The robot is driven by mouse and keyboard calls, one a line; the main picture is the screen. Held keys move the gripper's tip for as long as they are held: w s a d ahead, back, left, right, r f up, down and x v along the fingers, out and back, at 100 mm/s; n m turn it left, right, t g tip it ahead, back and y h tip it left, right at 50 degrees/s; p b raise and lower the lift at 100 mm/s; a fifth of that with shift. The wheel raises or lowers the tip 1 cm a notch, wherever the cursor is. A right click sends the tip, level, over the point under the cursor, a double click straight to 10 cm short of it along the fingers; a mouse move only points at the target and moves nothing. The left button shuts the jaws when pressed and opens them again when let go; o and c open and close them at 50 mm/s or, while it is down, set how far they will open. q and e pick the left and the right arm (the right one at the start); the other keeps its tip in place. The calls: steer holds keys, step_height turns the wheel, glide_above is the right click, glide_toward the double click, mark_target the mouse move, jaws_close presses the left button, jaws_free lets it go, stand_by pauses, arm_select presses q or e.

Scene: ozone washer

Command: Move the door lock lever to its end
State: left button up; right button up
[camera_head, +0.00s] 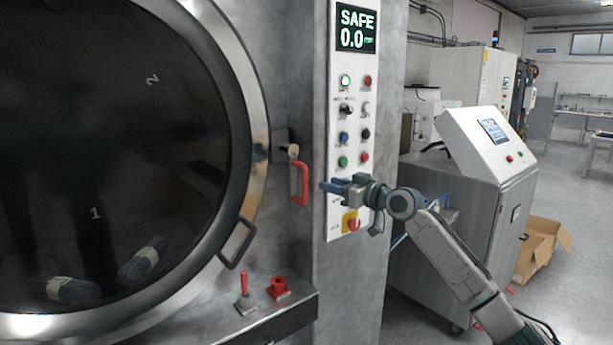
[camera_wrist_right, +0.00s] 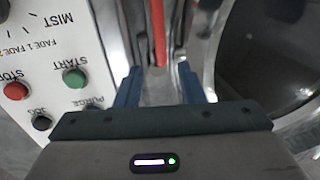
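The door lock lever (camera_head: 304,184) has a red grip that hangs down beside the round door's metal rim (camera_head: 250,90). Its pivot end with a tan knob is at the top, near a metal latch plate. In the right wrist view, the red lever (camera_wrist_right: 158,32) shows ahead of and between my fingertips. My right gripper (camera_head: 325,187) is just right of the red grip in the head view, pointing left at it. Its blue fingers (camera_wrist_right: 160,78) are spread apart with nothing clasped between them. My left gripper is not in view.
A control panel (camera_head: 341,210) with buttons and a display reading SAFE 0.0 is right beside my gripper. A grey door handle (camera_head: 237,243) is lower left. A red T-handle (camera_head: 244,286) and a red fitting (camera_head: 279,288) stand on the ledge below. A console (camera_head: 490,150) stands right.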

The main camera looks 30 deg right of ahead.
steer(key=p, duration=0.4)
glide_above(305, 198)
steer(key=shift+w+d+f, duration=0.1)
steer(key=shift+w+d, duration=0.15)
steer(key=shift+w, duration=0.2)
steer(key=shift+c, duration=0.2)
jaws_close()
